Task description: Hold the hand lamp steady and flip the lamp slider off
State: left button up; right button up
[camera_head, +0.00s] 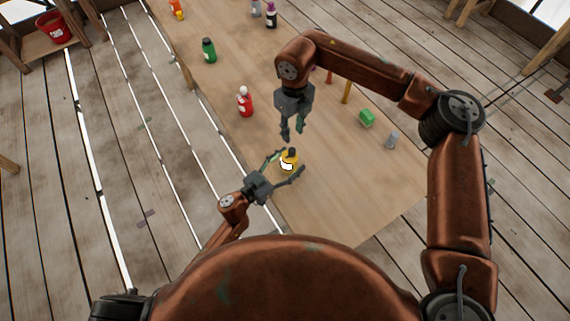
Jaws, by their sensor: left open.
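The hand lamp (288,162) appears to be the small yellow thing with a white patch and a dark top, standing on the wooden table near its left edge. Its slider is too small to make out. My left gripper (291,160) is open, with one finger on each side of the lamp; I cannot tell whether they touch it. My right gripper (291,135) points down just beyond and above the lamp, apart from it in the picture. Its fingers look near each other, but whether they are shut is unclear.
On the table (345,215) stand a red bottle (245,103), a green bottle (208,50), a green block (367,118) and a grey cylinder (391,141). More bottles stand at the far end. The near part of the table is clear. A red bucket (53,28) is at the far left.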

pick_arm(q)
jog(key=shift+c, duration=0.7)
jog(key=c, duration=1.2)
jog(key=shift+c, duration=0.2)
pick_arm(e)
jog(key=shift+s+a+f, duration=0.1)
jog(key=shift+s+f, duration=0.15)
jog(key=shift+f, duration=0.1)
jog(key=c, duration=0.3)
jog(key=s+f+n+g+y, duration=0.1)
jog(key=y, duration=0.1)
jog(key=s+a+f+n+g+y, duration=0.1)
jog(key=s+f+n+g+y, duration=0.2)
jog(key=f+n+y, duration=0.1)
jog(key=shift+s+a, duration=0.25)
jog(key=shift+s, duration=0.15)
grip_shut()
jog(key=w+d+f+n+t+y, duration=0.1)
jog(key=d+f+t+y, duration=0.2)
jog(key=d+y, duration=0.3)
jog(key=w+d+f+n+t+y, duration=0.1)
jog(key=d+f+t+y, duration=0.2)
jog(key=d, duration=1.1)
jog(key=t+y, duration=0.1)
jog(key=y, duration=0.1)
jog(key=shift+f+n+y, duration=0.15)
jog(key=shift+n+y, duration=0.15)
jog(key=shift+y, duration=0.1)
